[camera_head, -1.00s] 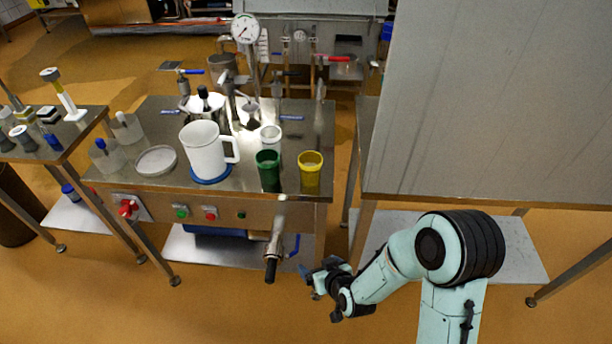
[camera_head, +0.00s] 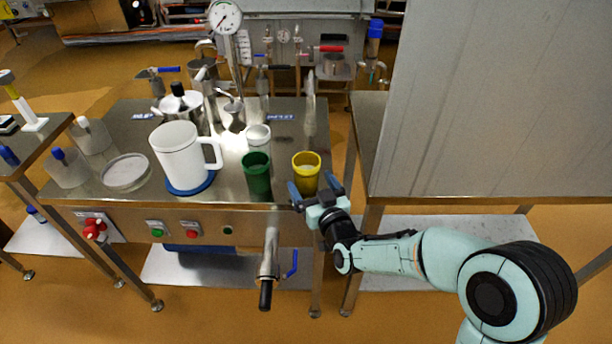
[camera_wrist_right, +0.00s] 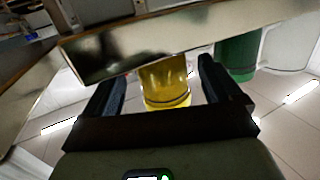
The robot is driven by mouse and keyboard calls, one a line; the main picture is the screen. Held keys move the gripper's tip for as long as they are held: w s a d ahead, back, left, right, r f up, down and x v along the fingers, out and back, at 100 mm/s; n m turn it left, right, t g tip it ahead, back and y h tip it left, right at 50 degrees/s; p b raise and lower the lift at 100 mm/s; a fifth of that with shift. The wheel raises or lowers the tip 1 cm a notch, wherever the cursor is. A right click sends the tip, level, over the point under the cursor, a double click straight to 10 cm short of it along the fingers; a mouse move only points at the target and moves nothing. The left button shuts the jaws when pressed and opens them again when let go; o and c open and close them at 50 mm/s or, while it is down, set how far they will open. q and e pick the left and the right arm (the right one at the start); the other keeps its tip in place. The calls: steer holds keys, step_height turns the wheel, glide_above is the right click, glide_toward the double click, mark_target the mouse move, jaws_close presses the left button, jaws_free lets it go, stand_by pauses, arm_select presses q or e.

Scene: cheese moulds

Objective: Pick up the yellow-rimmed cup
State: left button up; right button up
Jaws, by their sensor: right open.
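The yellow-rimmed cup (camera_head: 306,176) stands upright at the front right of the steel table (camera_head: 232,186). My right gripper (camera_head: 312,187) is open, just in front of and slightly below the cup in the head view. In the right wrist view the cup (camera_wrist_right: 166,80) shows between the two dark fingers (camera_wrist_right: 162,88), beyond their tips or near them; I cannot tell the exact gap. The table's edge (camera_wrist_right: 130,45) covers part of the cup there. The fingers hold nothing. My left gripper is not in view.
A green cup (camera_head: 257,176) stands close to the left of the yellow-rimmed cup. A tall steel panel (camera_head: 500,100) rises at the right.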

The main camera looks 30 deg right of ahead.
steer(key=shift+w+d+b, duration=0.15)
steer(key=shift+w+d, duration=0.05)
steer(key=shift+w, duration=1.15)
steer(key=shift+w+d+b, duration=0.15)
steer(key=shift+w+d, duration=0.05)
steer(key=shift+w, duration=1.15)
steer(key=c, duration=1.1)
